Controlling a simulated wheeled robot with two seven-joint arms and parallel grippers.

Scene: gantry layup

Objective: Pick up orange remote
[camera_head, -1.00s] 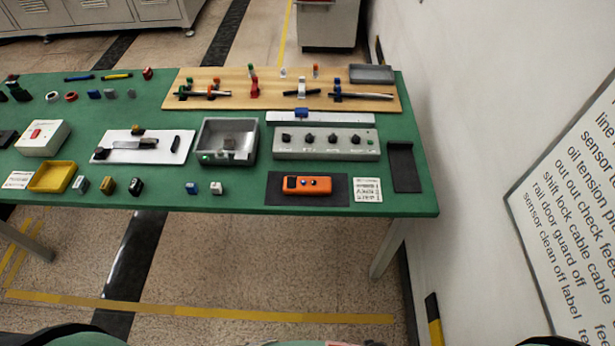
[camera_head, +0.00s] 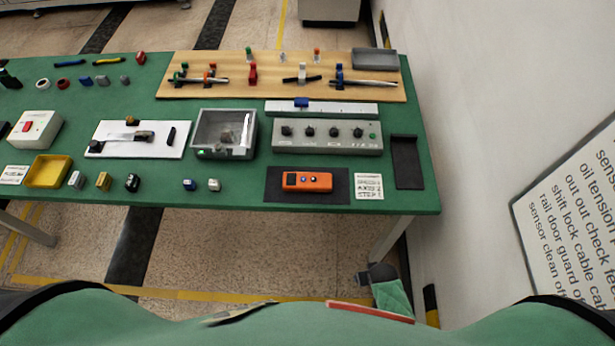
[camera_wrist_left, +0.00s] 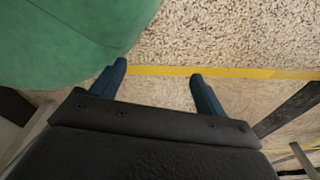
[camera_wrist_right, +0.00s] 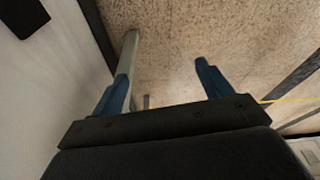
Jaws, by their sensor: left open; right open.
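The orange remote (camera_head: 307,182) lies on a dark mat (camera_head: 338,190) near the front right edge of the green table (camera_head: 240,196). It has a dark panel at its left end and small buttons. My left gripper (camera_wrist_left: 155,82) is open and empty over the floor, in the left wrist view. My right gripper (camera_wrist_right: 162,88) is open and empty over the floor beside a table leg, in the right wrist view. The remote does not show in either wrist view.
A printed card (camera_head: 369,187) and a black tray (camera_head: 407,162) lie right of the remote. A grey knob panel (camera_head: 327,147) stands behind it. A clear-lidded box (camera_head: 225,133) is to the left. A white wall (camera_head: 470,130) closes off the right side.

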